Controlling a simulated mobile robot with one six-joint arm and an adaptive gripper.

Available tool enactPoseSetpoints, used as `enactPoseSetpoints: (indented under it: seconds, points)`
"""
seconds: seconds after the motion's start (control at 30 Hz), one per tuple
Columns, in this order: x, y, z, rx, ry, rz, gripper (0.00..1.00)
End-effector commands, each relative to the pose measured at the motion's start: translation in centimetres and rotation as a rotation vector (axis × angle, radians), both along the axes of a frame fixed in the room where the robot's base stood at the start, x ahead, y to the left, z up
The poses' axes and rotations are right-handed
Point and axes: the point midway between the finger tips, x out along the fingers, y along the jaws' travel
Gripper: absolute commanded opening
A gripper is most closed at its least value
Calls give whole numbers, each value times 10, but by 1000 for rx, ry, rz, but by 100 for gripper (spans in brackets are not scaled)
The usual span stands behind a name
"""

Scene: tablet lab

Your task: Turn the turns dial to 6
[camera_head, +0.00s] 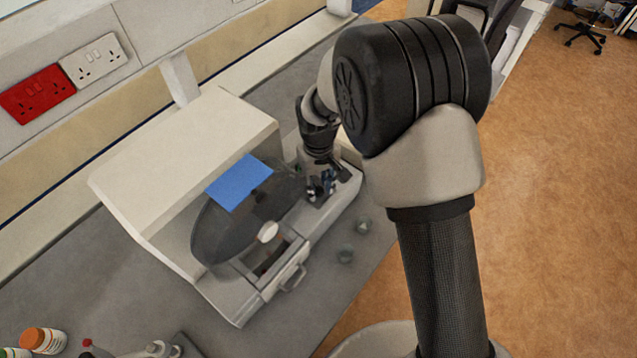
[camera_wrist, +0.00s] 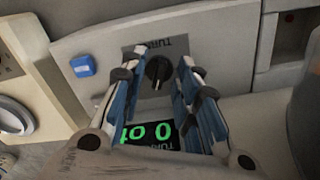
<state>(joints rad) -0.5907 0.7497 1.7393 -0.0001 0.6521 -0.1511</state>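The turns dial (camera_wrist: 158,73) is a small black knob on the pale front panel (camera_wrist: 215,50) in the wrist view. The panel's lettering appears upside down. A thin pale mark shows on the knob; I cannot read its setting. My gripper (camera_wrist: 160,78) is open, with one blue-padded finger on each side of the dial and visible gaps between. A display (camera_wrist: 162,133) with green digits lies between the fingers, partly covered; its value is not clear. In the head view my gripper (camera_head: 321,187) is at the right end of the machine (camera_head: 190,165), and the dial is hidden.
A blue button (camera_wrist: 83,65) sits on the panel beside the gripper. In the head view the machine has a dark round disc (camera_head: 225,232) and an open drawer-like part (camera_head: 290,275). Bottles (camera_head: 42,340) stand lower left.

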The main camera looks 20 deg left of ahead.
Motion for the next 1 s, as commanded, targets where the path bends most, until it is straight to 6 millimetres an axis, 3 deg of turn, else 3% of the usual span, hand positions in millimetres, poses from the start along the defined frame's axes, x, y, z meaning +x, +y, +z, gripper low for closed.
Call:
enactPoseSetpoints:
  seconds: [0.27,0.7,1.0]
  points:
    - [1,0,11,1,-1,0,29]
    - [1,0,98,2,-4,0,29]
    - [0,0,120,-1,1,0,29]
